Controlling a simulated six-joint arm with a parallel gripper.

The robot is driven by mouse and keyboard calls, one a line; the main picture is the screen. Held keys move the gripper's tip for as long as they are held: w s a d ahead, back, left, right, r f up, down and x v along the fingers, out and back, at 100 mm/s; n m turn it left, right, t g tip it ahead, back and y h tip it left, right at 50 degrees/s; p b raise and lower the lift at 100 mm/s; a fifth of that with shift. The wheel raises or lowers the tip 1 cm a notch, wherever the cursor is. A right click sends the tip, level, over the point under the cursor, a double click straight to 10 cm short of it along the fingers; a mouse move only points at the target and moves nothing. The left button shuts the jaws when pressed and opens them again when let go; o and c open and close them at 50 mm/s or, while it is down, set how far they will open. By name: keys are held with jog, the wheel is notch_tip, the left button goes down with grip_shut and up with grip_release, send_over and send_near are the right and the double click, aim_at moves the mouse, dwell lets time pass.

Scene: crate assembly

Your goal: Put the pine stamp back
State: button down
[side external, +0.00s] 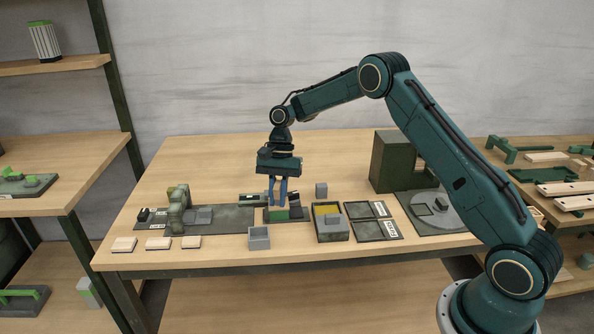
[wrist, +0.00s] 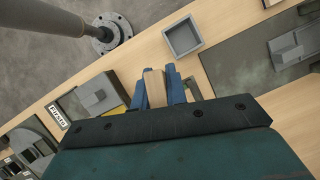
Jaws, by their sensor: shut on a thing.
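My gripper (side external: 278,192) points straight down over the middle of the table, with its blue fingers shut on a light wooden block. The block (wrist: 154,88) shows between the fingertips in the wrist view and looks like the pine stamp; its lower end and any marking are hidden. In the side view the fingers mostly cover it. Just below and beside the fingertips is a dark stand (side external: 301,215) with a green piece (side external: 282,214) on it. I cannot tell whether the block touches the stand.
A grey open box (side external: 259,243) stands in front, also in the wrist view (wrist: 181,38). Right are a tray with yellow inside (side external: 330,236) and labelled dark plates (side external: 375,225). Left are a grey machine (side external: 178,210) and several pale blocks (side external: 158,243). A grey cube (side external: 321,189) stands behind.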

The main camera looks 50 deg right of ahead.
jog(key=s+a+f+n+g+h, duration=0.1)
jog(key=s+n+h, duration=0.1)
jog(key=s+n, duration=0.4)
jog(key=s+a+f+n+g+h, duration=0.1)
jog(key=s+a+n+h, duration=0.1)
jog(key=s+n, duration=0.4)
jog(key=shift+f, duration=0.35)
jog(key=shift+w+d, duration=0.1)
jog(key=shift+w, duration=0.05)
jog(key=w+d+r+n+h, duration=0.25)
jog(key=w+d+n, duration=0.2)
jog(key=d, duration=0.35)
jog(key=w+d+r+n+h, duration=0.25)
jog(key=d+n, duration=0.35)
jog(key=d, duration=0.3)
jog(key=d+r+n+t+h, duration=0.1)
jog(key=d+r+n+t, duration=0.1)
jog(key=d+r+n, duration=0.2)
jog(key=d+r+n+t, duration=0.2)
jog(key=d+r, duration=0.3)
jog(key=d, duration=0.5)
jog(key=shift+s+d+n+h, duration=0.15)
jog(key=shift+s+n+h, duration=0.2)
jog(key=shift+n, duration=0.5)
jog(key=shift+w, duration=0.1)
